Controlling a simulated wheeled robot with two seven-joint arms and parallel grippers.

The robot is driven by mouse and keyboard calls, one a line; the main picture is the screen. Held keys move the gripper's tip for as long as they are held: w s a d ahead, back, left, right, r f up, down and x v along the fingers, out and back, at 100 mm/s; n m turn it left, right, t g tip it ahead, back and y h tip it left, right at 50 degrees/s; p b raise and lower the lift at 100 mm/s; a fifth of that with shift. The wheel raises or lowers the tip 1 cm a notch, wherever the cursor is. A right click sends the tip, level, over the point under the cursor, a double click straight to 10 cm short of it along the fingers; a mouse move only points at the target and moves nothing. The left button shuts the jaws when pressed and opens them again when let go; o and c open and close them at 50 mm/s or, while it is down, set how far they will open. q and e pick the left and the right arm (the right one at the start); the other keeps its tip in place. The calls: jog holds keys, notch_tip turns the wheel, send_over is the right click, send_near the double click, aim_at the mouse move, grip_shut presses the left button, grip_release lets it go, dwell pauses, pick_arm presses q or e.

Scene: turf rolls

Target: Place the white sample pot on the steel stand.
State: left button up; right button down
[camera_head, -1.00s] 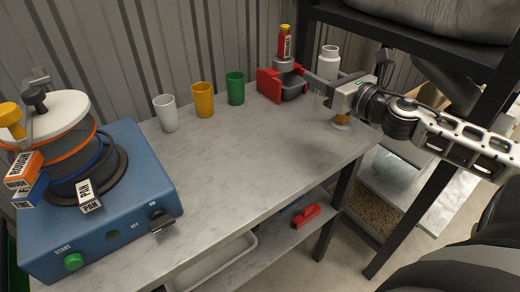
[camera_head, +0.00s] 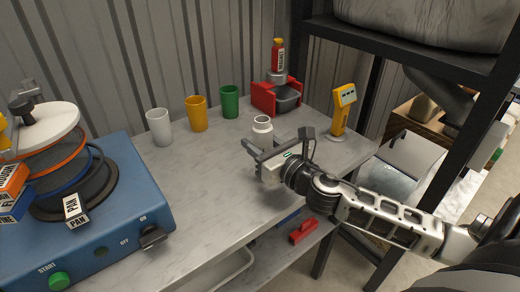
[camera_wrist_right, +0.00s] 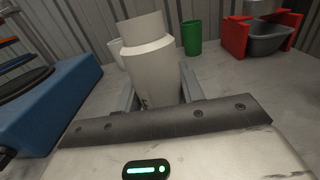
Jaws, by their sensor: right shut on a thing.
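The white sample pot (camera_head: 262,127) is upright between the fingers of my right gripper (camera_head: 262,150), over the right part of the bench. The gripper is shut on it. In the right wrist view the pot (camera_wrist_right: 147,60) stands between the two fingers, its lower end hidden behind the gripper body. I cannot tell whether its base touches the bench. A grey metal piece (camera_head: 278,77) sits above a red holder, under a red bottle; I cannot tell whether it is the steel stand. My left gripper is not in view.
White (camera_head: 159,127), yellow (camera_head: 197,114) and green (camera_head: 229,102) cups line the bench's back. The red holder (camera_head: 262,97) has a grey pan. A yellow meter (camera_head: 342,108) stands at the right edge. A blue machine (camera_head: 130,205) fills the left. The bench (camera_head: 210,185) between is clear.

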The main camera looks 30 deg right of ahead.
jog(key=shift+f, duration=0.7)
jog(key=c, duration=0.9)
grip_release()
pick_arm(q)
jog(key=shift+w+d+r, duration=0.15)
pick_arm(e)
jog(key=shift+s+f, duration=0.1)
jog(key=shift+s, duration=0.05)
